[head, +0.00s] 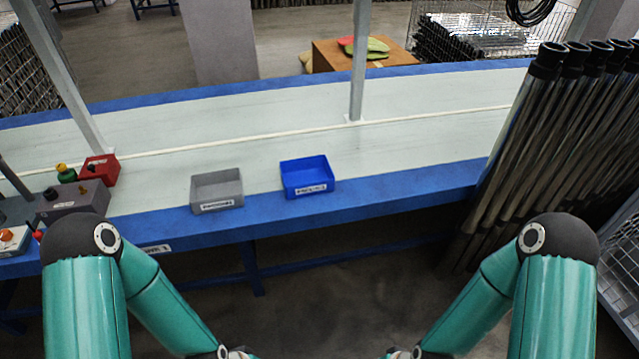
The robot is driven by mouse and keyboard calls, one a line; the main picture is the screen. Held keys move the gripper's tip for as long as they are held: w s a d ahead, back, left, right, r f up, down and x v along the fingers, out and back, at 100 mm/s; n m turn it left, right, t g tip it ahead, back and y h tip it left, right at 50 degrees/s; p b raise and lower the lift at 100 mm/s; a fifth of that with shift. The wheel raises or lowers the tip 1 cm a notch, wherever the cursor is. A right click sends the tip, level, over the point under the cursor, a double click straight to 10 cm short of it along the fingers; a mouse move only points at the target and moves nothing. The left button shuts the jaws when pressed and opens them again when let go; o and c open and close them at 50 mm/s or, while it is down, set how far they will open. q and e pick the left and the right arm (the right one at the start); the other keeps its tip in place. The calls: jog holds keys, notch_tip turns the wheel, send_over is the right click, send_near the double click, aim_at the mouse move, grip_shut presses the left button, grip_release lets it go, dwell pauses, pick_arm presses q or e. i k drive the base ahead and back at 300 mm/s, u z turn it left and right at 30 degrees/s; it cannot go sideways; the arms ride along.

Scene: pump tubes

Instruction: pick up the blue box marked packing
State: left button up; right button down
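The blue box (307,178) is a small open-topped bin with a white label on its front. The label's lettering is too small to read surely. A similar grey box (217,191) with a white label stands to its left, apart from it. Both boxes look empty. My two arms come in at the lower left and lower right, bent down and inward. Both grippers are below the bottom edge of the picture, out of sight, and nothing of mine touches the blue box.
The table (420,150) has a pale top and blue edges, with free room around the blue box. A grey post (358,70) rises behind it. Tall dark tubes (520,150) lean at the right. A grey control box (75,203) and a red box (100,170) stand left.

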aim_at(314, 174)
jog(key=u, duration=0.05)
jog(key=i, duration=1.1)
jog(key=u, duration=2.15)
jog(key=k, duration=1.2)
jog(key=z, duration=0.95)
jog(key=i, duration=0.25)
jog(key=z, duration=0.25)
